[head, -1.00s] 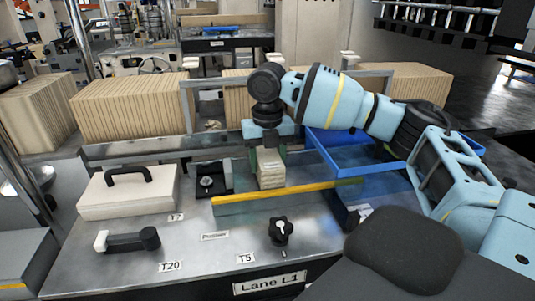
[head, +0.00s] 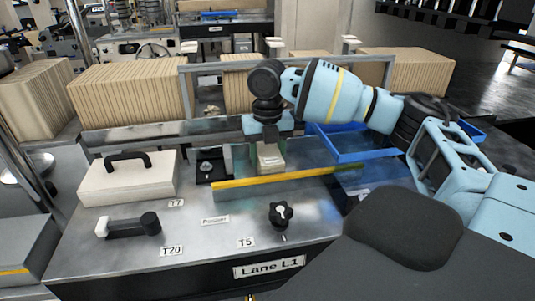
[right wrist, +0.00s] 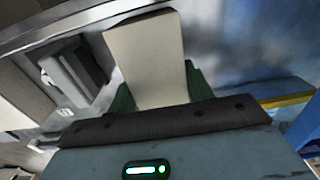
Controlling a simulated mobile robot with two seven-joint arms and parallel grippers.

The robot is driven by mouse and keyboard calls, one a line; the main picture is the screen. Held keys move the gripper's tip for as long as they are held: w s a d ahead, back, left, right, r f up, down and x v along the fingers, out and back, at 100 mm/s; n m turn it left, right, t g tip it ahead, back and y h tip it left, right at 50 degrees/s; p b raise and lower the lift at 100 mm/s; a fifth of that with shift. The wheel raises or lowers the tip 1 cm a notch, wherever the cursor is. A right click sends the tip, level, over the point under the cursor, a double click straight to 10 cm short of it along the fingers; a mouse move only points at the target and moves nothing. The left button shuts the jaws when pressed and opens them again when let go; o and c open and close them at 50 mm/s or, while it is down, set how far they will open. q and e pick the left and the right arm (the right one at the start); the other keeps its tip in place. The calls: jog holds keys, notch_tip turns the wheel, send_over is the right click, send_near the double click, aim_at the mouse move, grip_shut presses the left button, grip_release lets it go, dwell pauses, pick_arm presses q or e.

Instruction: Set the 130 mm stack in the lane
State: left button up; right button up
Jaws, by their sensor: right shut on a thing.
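A pale tan stack (head: 270,158) is held between the green fingers of my right gripper (head: 270,147), over the bench behind a yellow-topped rail (head: 290,177). In the right wrist view the stack (right wrist: 147,55) shows as a plain pale block, with a green finger on each side of the gripper (right wrist: 158,88). The rail hides the foot of the stack in the head view, so I cannot tell whether it touches the bench. A "Lane L1" label (head: 269,267) is on the bench's front edge. My left gripper is out of view.
A blue tray (head: 350,157) is right of the stack. A black fixture (head: 211,171) and a cream box with a black handle (head: 128,178) are to its left. A black knob (head: 281,214) stands in front. Rows of tan sheets (head: 130,95) stand behind.

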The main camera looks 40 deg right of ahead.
jog(key=o, duration=1.2)
jog(key=shift+c, duration=0.2)
jog(key=shift+r, duration=3.95)
